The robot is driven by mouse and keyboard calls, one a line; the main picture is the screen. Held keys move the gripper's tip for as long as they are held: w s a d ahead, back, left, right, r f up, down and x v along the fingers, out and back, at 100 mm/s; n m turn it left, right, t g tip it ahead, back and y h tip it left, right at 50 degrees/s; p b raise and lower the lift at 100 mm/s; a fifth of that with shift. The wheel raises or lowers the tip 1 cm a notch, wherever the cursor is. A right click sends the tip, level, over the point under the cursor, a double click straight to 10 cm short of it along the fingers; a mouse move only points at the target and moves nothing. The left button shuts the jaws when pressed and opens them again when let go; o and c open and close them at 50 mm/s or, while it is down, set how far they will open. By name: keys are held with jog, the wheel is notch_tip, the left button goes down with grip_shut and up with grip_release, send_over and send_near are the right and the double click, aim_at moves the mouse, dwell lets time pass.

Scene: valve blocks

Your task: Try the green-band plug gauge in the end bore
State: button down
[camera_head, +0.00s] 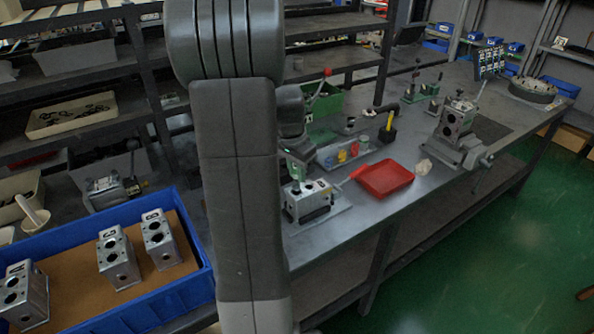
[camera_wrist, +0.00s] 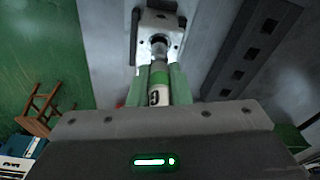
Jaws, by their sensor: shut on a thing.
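My gripper (camera_wrist: 163,82) is shut on the green-band plug gauge (camera_wrist: 159,76), which stands out between its green fingers. The gauge's green band and a pale part with a dark mark show in the wrist view. Its far metal end is at the bore of a grey valve block (camera_wrist: 174,24); I cannot tell how far it is inside. In the head view, the valve block (camera_head: 308,203) sits on a flat plate on the bench, directly below my gripper (camera_head: 297,174). The gauge is too small and hidden to make out there.
A red tray (camera_head: 385,178) lies right of the block. Behind it is a gauge rack (camera_head: 347,154) with coloured pieces. A vise (camera_head: 455,152) holds another block. A blue crate (camera_head: 205,277) with several blocks is at left. The bench front is clear.

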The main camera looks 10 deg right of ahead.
aim_at(297, 181)
jog(key=shift+f+b, duration=1.4)
jog(key=shift+f, duration=0.5)
dwell(1.3)
jog(key=shift+r+p, duration=2.75)
jog(key=shift+r, duration=0.95)
jog(key=shift+f, duration=0.1)
